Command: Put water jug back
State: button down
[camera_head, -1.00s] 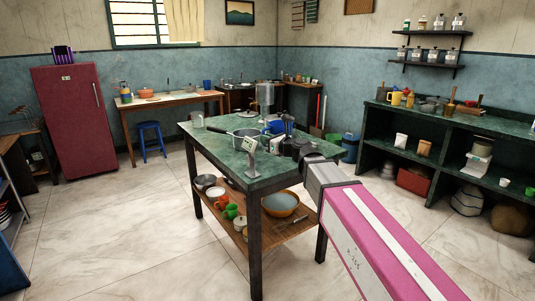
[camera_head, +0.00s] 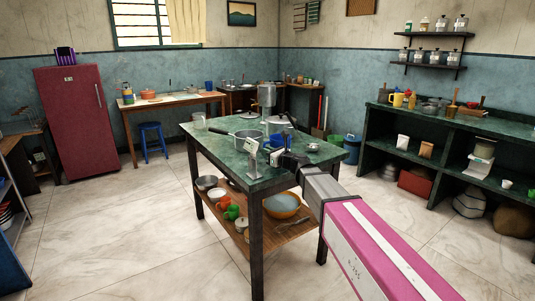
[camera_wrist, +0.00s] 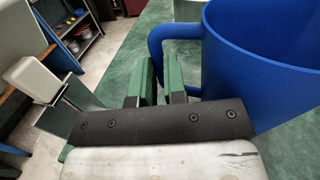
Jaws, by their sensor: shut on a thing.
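The water jug is a large blue vessel (camera_wrist: 262,60) filling the right of the wrist view, cut off by the frame edge. Its looped handle is at the green fingers of my gripper (camera_wrist: 160,78). My gripper is shut on this handle, with the jug's body to the right. In the head view, a patch of blue (camera_head: 277,124) shows behind my gripper (camera_head: 281,155), above the green-topped table (camera_head: 212,141). Whether the jug's base touches the tabletop is hidden.
A pot (camera_head: 249,138) with a long handle and a grey stand (camera_head: 252,157) are on the table near my gripper. A tall metal dispenser (camera_head: 267,97) stands at the back. A small bowl (camera_head: 312,147) is to the right. The tabletop's front-left part is clear.

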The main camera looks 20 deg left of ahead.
jog(key=c, duration=1.2)
grip_release()
jog(key=shift+f, duration=0.1)
jog(key=shift+d, duration=0.1)
jog(key=v, duration=1.2)
jog(key=s+d+f+n+g+h, duration=0.2)
jog(key=s+d+f+n+h, duration=0.1)
jog(key=d+f+n, duration=0.4)
jog(key=s+d+f+n+g+h, duration=0.25)
jog(key=d+f+n+h, duration=0.2)
jog(key=d+f, duration=0.45)
jog(key=s+d+f+n+g+h, duration=0.2)
jog(key=s+d+f+n+h, duration=0.1)
jog(key=d+f+n, duration=0.4)
jog(key=s+d+f+n+h, duration=0.1)
jog(key=s+d+f, duration=0.1)
jog(key=d, duration=0.2)
jog(key=s+d+f+n+g+h, duration=0.1)
jog(key=s+d+f+n+h, duration=0.1)
jog(key=d, duration=0.3)
jog(key=s+d+f+n+g+h, duration=0.1)
jog(key=s+d+f+n+h, duration=0.1)
jog(key=d+f, duration=0.1)
jog(key=shift+s+d, duration=0.15)
jog(key=shift+d, duration=0.3)
jog(key=shift+s+d, duration=0.2)
jog(key=shift+d, duration=0.2)
